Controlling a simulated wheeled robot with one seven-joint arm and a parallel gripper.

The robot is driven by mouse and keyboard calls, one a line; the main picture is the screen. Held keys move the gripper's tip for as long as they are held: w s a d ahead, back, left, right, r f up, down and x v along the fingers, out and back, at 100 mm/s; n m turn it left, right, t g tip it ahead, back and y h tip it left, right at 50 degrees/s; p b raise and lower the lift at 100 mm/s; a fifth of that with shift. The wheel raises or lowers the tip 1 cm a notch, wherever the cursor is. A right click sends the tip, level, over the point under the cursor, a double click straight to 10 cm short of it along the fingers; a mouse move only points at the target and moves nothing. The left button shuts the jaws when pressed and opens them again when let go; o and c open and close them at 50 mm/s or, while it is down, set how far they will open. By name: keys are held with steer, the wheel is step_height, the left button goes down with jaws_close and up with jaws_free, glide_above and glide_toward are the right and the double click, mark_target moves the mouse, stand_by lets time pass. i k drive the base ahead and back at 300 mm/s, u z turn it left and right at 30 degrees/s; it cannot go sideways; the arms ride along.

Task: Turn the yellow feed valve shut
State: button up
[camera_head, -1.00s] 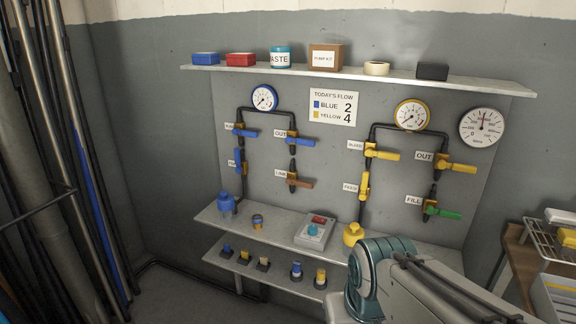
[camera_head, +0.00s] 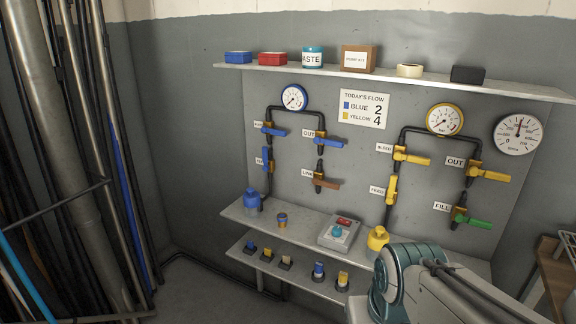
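The yellow feed valve (camera_head: 392,190) is on the yellow side of the grey wall panel, below the bleed valve and above the yellow bottle-shaped fitting. Its yellow handle stands upright, in line with the black pipe. A small label (camera_head: 377,191) that seems to read FEED sits just left of it. Part of my arm shows at the lower right, below and in front of the panel. My gripper is out of view, and nothing in view is seen touching the valve.
A yellow bleed valve (camera_head: 410,157), yellow out valve (camera_head: 489,175) and green fill valve (camera_head: 472,221) are nearby. A yellow-rimmed gauge (camera_head: 444,120) sits above. A shelf below carries a yellow fitting (camera_head: 377,240) and a grey box (camera_head: 339,234). Pipes stand at left.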

mark_target(390, 199)
steer(key=u, duration=0.05)
steer(key=k, duration=0.2)
steer(key=z, duration=0.7)
steer(key=i, duration=1.05)
steer(key=z, duration=0.3)
